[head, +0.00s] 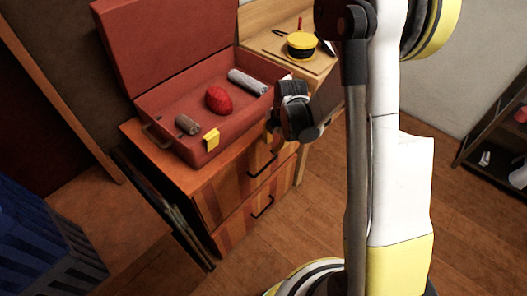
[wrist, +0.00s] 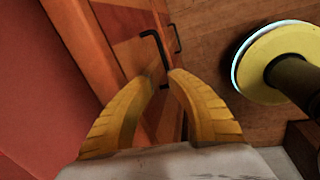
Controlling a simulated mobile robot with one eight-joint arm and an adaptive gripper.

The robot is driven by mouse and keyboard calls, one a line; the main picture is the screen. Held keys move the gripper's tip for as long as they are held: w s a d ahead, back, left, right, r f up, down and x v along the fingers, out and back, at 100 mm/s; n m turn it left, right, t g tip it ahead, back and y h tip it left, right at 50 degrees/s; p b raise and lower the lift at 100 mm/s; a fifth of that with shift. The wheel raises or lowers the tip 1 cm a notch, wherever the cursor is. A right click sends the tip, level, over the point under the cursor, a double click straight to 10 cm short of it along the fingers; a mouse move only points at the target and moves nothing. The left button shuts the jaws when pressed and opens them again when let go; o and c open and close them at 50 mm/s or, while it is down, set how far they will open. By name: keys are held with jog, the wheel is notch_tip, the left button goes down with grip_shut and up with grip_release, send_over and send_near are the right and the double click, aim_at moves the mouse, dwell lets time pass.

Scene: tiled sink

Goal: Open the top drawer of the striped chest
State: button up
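The striped chest (head: 212,199) is orange and brown wood with two drawers, each with a black bar handle. The top drawer (head: 232,184) looks closed, its front in line with the lower one. My gripper (head: 273,137) is at the top drawer's right side in the head view, small and partly unclear. In the wrist view, the yellow fingertips (wrist: 166,79) nearly meet, with the top drawer's black handle (wrist: 154,42) between them. They look shut on it, near its close end. Contact with both fingers is hard to make out.
An open red case (head: 171,150) holding a red ball and two rolls lies on the chest. The lower handle (head: 263,207) is below. A wooden table (head: 270,46) stands behind, a blue crate (head: 40,240) at left. Wooden floor right of the chest is clear beside my base.

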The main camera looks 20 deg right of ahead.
aim_at(268, 165)
jog(key=shift+n, duration=0.8)
jog(key=b+x, duration=0.1)
jog(key=x, duration=0.3)
jog(key=b+x, duration=0.2)
jog(key=x, duration=0.3)
jog(key=b+x, duration=0.1)
jog(key=x, duration=0.3)
jog(key=shift+s+d+f+b, duration=0.15)
jog(key=shift+s+f+b, duration=0.15)
jog(key=shift+f+b, duration=0.15)
jog(key=shift+c, duration=0.4)
grip_shut()
